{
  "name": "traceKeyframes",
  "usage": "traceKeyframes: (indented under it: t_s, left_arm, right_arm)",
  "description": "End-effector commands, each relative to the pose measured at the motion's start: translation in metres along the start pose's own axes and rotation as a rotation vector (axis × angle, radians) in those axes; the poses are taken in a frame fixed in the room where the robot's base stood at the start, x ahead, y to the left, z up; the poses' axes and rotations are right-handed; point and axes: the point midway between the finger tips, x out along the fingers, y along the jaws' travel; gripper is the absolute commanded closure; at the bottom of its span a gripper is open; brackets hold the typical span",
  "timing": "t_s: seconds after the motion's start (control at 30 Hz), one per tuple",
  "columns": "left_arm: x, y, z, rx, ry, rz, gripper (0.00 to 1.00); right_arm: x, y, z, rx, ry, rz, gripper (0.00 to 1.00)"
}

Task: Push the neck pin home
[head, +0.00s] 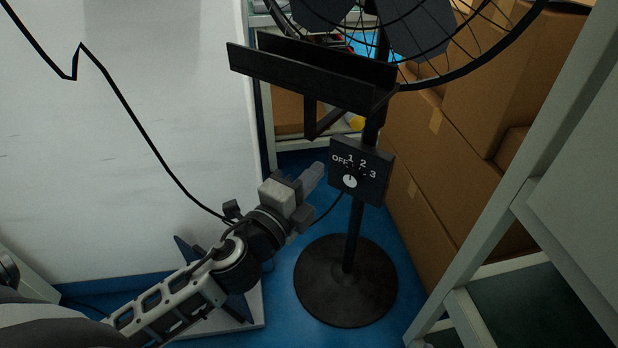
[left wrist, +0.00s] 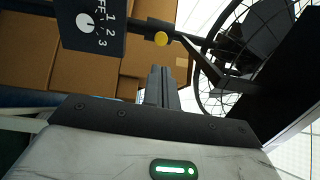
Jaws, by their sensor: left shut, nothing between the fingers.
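The neck pin shows as a round yellow head (head: 357,124) beside the black pole of the stand fan, just above the control box. It also shows in the left wrist view (left wrist: 160,39), where its face stands just beyond my fingertips. How deep it sits in the pole I cannot tell. The fan's pole (head: 353,235) rises from a round black base (head: 345,283). My left gripper (head: 314,174) is shut and empty, left of the control box and below the pin in the head view. Its closed fingers also show in the left wrist view (left wrist: 160,84). My right gripper is not in view.
The control box (head: 360,171) has a white dial marked OFF, 1, 2, 3. A black channel-shaped bracket (head: 300,77) juts out left above it, below the fan cage (head: 480,75). Cardboard boxes (head: 450,180) stack behind right. A pale frame (head: 520,215) stands at right, a white panel (head: 130,130) at left.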

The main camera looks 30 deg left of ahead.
Motion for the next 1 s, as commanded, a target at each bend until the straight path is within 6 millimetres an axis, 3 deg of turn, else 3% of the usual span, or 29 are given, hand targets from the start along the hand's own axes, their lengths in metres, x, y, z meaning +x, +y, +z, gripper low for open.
traceKeyframes:
  t_s: [0.2,0.67,0.83,1.0]
  left_arm:
    - [-0.007,0.000,0.000,0.000,-0.001,0.000,1.00]
    - [-0.007,-0.002,0.000,-0.018,-0.002,0.009,1.00]
    - [-0.024,-0.008,-0.007,-0.310,-0.037,0.147,1.00]
    - [-0.067,-0.009,-0.029,-0.863,-0.156,0.385,1.00]
  right_arm:
    - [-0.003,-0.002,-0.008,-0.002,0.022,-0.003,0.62]
    - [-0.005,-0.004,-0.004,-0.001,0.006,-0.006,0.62]
    - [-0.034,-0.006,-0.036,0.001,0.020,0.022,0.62]
    - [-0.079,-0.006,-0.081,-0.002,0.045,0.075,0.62]
